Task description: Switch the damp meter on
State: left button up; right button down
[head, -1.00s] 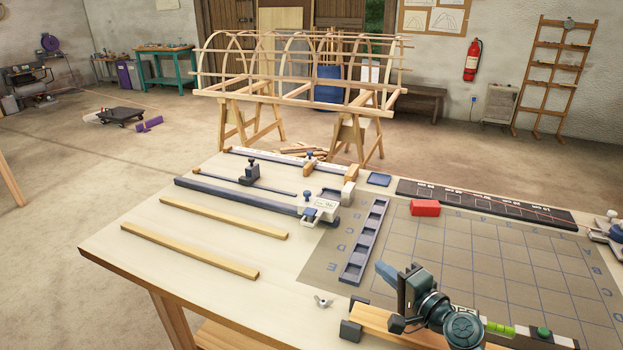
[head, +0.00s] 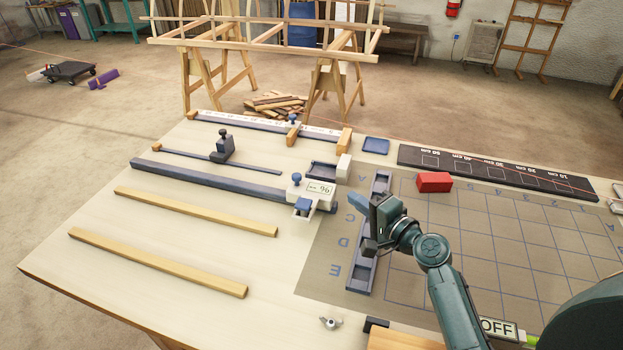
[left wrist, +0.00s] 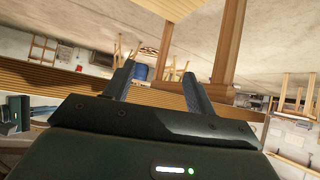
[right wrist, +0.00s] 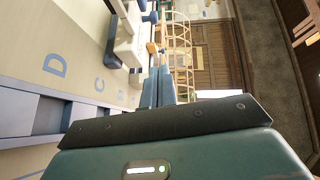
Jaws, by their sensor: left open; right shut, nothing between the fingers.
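A white device with a small display reading a % sign, which looks like the damp meter (head: 318,188), sits at the right end of a dark blue bar on the table. A blue knob (head: 296,179) stands on its back left, and a blue-topped block (head: 303,206) is at its front. My right gripper (head: 353,201) is shut and empty, over the compartmented tray to the right of the meter, apart from it. Its closed fingers (right wrist: 157,88) also show in the right wrist view. My left gripper (left wrist: 160,84) is open and empty in the left wrist view, outside the head view.
Two wooden laths (head: 158,262) lie at the front left. The compartmented blue tray (head: 359,277) lies under my right gripper. A red block (head: 434,182) is on the gridded mat (head: 470,250). An OFF sign (head: 497,328) is at the lower right, partly covered.

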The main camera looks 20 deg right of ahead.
aim_at(312, 191)
jog(key=b+x, duration=0.2)
jog(key=x, duration=0.8)
jog(key=shift+f, duration=0.15)
jog(key=a, duration=0.1)
jog(key=w, duration=0.1)
jog(key=a, duration=0.1)
jog(key=shift+w+a+f, duration=0.2)
jog(key=shift+w+a, duration=0.1)
jog(key=shift+a, duration=0.1)
jog(key=shift+w+a, duration=0.15)
jog(key=shift+a, duration=0.2)
